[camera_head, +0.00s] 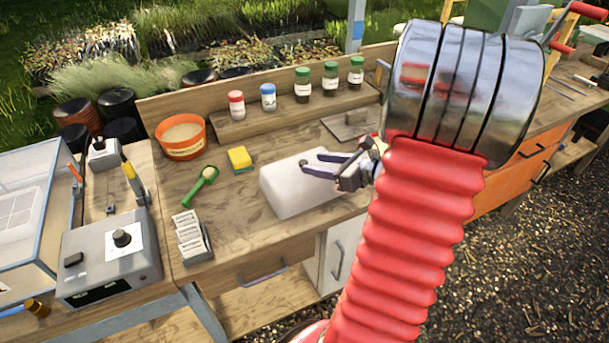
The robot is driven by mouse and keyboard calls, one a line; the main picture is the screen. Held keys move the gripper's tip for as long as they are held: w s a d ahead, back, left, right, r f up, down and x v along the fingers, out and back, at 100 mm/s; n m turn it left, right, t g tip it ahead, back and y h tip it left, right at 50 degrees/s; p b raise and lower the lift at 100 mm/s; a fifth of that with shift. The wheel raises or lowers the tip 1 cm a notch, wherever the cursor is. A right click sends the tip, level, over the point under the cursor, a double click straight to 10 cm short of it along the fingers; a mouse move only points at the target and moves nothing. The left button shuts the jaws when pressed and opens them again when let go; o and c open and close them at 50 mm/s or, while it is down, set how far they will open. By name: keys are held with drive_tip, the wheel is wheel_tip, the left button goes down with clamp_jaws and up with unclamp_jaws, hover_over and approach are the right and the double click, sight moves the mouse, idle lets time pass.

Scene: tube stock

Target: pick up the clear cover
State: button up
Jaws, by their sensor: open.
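A whitish, cloudy box-shaped cover (285,196) lies on the wooden bench, near its front edge. It looks like the clear cover, though it shows more milky than see-through. My gripper (307,167) is open, with its two dark fingers pointing left over the cover's top. The fingers overlap the cover in this view. I cannot tell whether they touch it. The cover's right end is partly hidden behind the gripper and my red arm.
An orange pot (182,146), a yellow sponge (239,158), a green scoop (200,186) and a label rack (191,238) stand left of the cover. Several jars line the back shelf (280,120). A grey control box (112,252) and a clear-walled case (30,215) are far left.

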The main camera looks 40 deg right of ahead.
sight(306, 163)
drive_tip(key=shift+w+f, duration=0.15)
drive_tip(key=shift+w, duration=0.25)
drive_tip(key=shift+w+a, duration=0.1)
drive_tip(key=shift+f+x, duration=0.2)
drive_tip(key=shift+x, duration=2.3)
drive_tip(key=shift+c, duration=0.3)
clamp_jaws()
